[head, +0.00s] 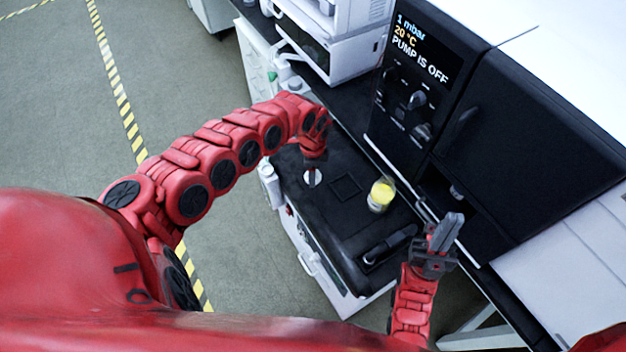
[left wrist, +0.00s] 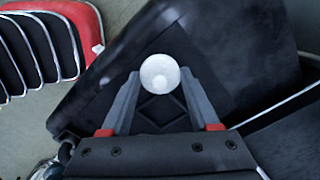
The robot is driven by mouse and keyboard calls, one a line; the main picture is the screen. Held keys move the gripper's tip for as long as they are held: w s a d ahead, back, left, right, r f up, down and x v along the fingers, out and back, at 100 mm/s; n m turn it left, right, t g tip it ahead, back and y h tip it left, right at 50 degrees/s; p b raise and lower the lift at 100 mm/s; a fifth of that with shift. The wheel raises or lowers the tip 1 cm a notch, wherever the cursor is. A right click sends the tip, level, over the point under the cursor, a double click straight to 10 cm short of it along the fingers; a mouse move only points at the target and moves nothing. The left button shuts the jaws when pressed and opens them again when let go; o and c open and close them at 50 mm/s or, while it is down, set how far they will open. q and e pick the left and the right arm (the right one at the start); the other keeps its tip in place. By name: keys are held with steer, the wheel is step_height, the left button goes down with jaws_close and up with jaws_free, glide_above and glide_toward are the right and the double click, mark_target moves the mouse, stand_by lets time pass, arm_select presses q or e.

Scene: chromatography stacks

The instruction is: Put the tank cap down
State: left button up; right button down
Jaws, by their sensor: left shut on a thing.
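The tank cap, a round white piece, shows in the left wrist view (left wrist: 160,73) between the tips of my left gripper (left wrist: 161,76), which is shut on it. In the head view my left gripper (head: 312,170) points down over the left part of a black bench top (head: 345,225). The white cap (head: 313,180) shows at its tips, partly hidden by a finger. I cannot tell whether the cap touches the surface. My right gripper (head: 442,235) is held up at the lower right, away from the cap; its finger gap is unclear.
A square outline (head: 345,187) marks the black top beside the cap. A glass vessel with yellow content (head: 381,194) stands right of it. A dark handle-like object (head: 390,244) lies nearer. A black panel (head: 413,75) reads "PUMP IS OFF". White bottles (head: 269,184) stand at the left edge.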

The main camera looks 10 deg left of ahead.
arm_select(q)
steer(key=shift+w+f, duration=0.15)
steer(key=shift+w, duration=0.15)
steer(key=shift+w+f, duration=0.1)
steer(key=shift+f, duration=0.1)
step_height(320, 180, down, 2)
steer(key=shift+f, duration=0.1)
steer(key=shift+a+f, duration=0.15)
steer(key=shift+f, duration=0.25)
steer(key=shift+f, duration=0.1)
steer(key=o, duration=1.3)
steer(key=shift+o, duration=0.2)
